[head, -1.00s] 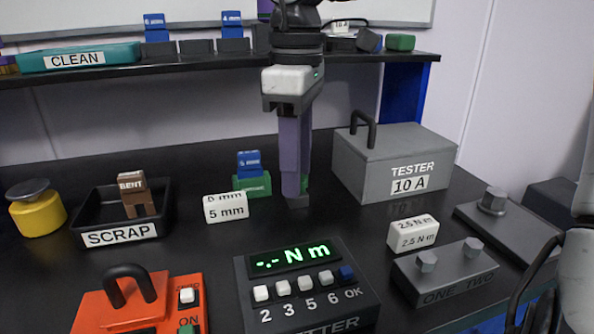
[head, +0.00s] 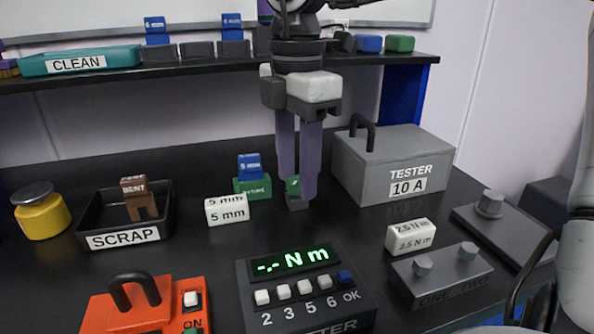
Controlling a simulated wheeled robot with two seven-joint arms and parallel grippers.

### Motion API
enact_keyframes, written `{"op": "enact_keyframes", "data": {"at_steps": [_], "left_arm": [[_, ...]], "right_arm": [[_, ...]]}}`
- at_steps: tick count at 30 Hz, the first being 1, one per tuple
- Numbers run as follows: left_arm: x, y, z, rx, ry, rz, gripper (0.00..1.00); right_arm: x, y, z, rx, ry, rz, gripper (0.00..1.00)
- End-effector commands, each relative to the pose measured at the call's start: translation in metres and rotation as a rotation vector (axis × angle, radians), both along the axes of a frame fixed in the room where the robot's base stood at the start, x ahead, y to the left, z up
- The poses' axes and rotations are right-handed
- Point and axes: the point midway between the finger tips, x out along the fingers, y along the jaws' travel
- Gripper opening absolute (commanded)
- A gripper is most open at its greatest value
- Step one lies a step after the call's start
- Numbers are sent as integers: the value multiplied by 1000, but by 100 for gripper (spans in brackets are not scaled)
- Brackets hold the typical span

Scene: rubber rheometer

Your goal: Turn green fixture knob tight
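My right gripper (head: 298,188) points straight down at the middle of the bench, with its two purple fingers on either side of the green knob (head: 292,188). The fingers look closed on the knob, though they hide part of it. The knob stands above a small dark base (head: 297,203). Just left of it is the green fixture block (head: 252,194), lettered on its front, with a blue piece (head: 249,166) upright on it. My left gripper is not in view.
A grey tester box (head: 390,165) stands close on the right. A white 5 mm block (head: 227,210) lies left, near the black scrap tray (head: 152,222). The torque display box (head: 305,290) is in front. A shelf (head: 200,66) runs behind.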

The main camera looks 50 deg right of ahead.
Motion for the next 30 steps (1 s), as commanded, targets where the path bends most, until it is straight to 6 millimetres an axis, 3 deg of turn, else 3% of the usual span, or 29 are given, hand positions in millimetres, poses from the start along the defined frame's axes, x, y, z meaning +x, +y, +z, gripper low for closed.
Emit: {"op": "enact_keyframes", "data": {"at_steps": [21, 30], "left_arm": [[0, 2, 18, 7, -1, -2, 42], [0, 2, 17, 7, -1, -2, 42]], "right_arm": [[0, 0, 1, 1, 0, 745, 39], [0, 0, 0, 0, 0, 794, 36]]}}
